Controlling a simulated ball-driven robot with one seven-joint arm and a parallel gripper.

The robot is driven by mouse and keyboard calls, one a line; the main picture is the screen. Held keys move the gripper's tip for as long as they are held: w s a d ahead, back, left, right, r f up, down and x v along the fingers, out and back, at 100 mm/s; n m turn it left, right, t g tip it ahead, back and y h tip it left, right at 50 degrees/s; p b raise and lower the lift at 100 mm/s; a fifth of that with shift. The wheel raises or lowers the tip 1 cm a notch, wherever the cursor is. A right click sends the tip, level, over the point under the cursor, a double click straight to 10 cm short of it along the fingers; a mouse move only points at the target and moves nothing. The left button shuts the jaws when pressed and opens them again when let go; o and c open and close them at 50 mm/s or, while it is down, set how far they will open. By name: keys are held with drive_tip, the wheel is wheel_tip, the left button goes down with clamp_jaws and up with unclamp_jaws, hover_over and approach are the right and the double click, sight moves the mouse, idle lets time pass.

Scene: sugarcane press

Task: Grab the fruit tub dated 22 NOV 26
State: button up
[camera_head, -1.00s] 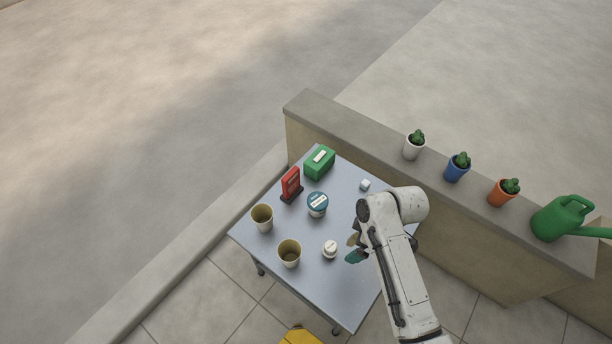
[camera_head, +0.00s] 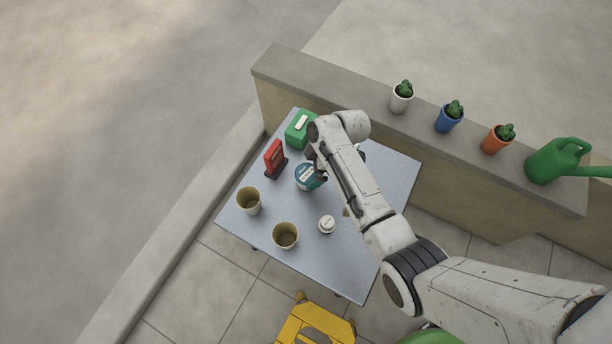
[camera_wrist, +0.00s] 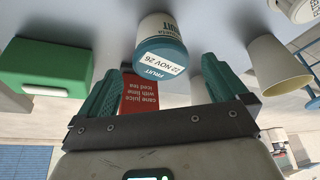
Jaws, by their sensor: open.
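The fruit tub (camera_head: 307,178), white with a blue-teal band, stands on the table near its middle. In the wrist view the tub (camera_wrist: 161,45) appears upside down, and its white label reads FRUIT 22 NOV 26. My gripper (camera_wrist: 159,66) is open, with one teal finger on each side of the tub in the picture. The tub's near end shows between the fingertips. I see no clear contact. In the head view my arm partly covers the gripper and the tub's right side.
The grey table (camera_head: 350,265) also holds a green box (camera_head: 299,130), a red sign (camera_head: 273,157), two beige cups (camera_head: 248,200) (camera_head: 285,236) and a small white-lidded tub (camera_head: 326,224). A low wall (camera_head: 500,187) with potted cacti and a green watering can (camera_head: 558,161) runs behind.

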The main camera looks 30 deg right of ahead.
sight(309, 173)
drive_tip(key=shift+b+x, duration=0.6)
drive_tip(key=shift+x, duration=2.15)
drive_tip(key=shift+s+d, duration=0.1)
drive_tip(key=shift+d, duration=0.05)
drive_tip(key=shift+c, duration=0.2)
drive_tip(key=c, duration=1.1)
drive_tip(key=shift+r, duration=0.1)
